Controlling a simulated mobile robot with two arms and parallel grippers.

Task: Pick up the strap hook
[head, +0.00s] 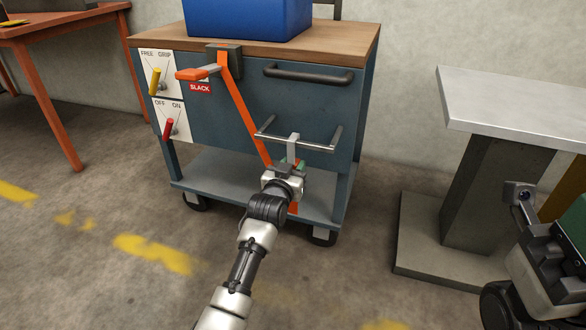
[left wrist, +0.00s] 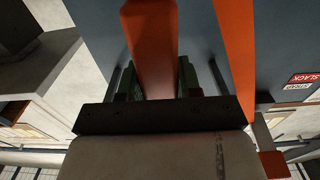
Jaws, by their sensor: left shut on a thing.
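The orange strap (head: 246,110) runs from the dark buckle on the cart's top edge down the front to my left gripper (head: 291,170). A light grey hook piece (head: 293,146) stands just above the gripper, at the cart's lower rail. I cannot tell whether it touches the rail. My left gripper is shut; the left wrist view shows an orange piece (left wrist: 152,45) between its green-padded fingers. A second orange band (left wrist: 236,45) passes to the right of them. The gripper hides part of the hook and strap. My right gripper (head: 577,222) is partly cut off at the right edge.
The blue cart (head: 235,130) has an upper handle (head: 308,75), a rail (head: 300,143), an orange lever (head: 198,73), and yellow and red switches. A blue bin (head: 250,15) stands on top. A pale pedestal table (head: 520,105) stands right; an orange table (head: 60,25) left.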

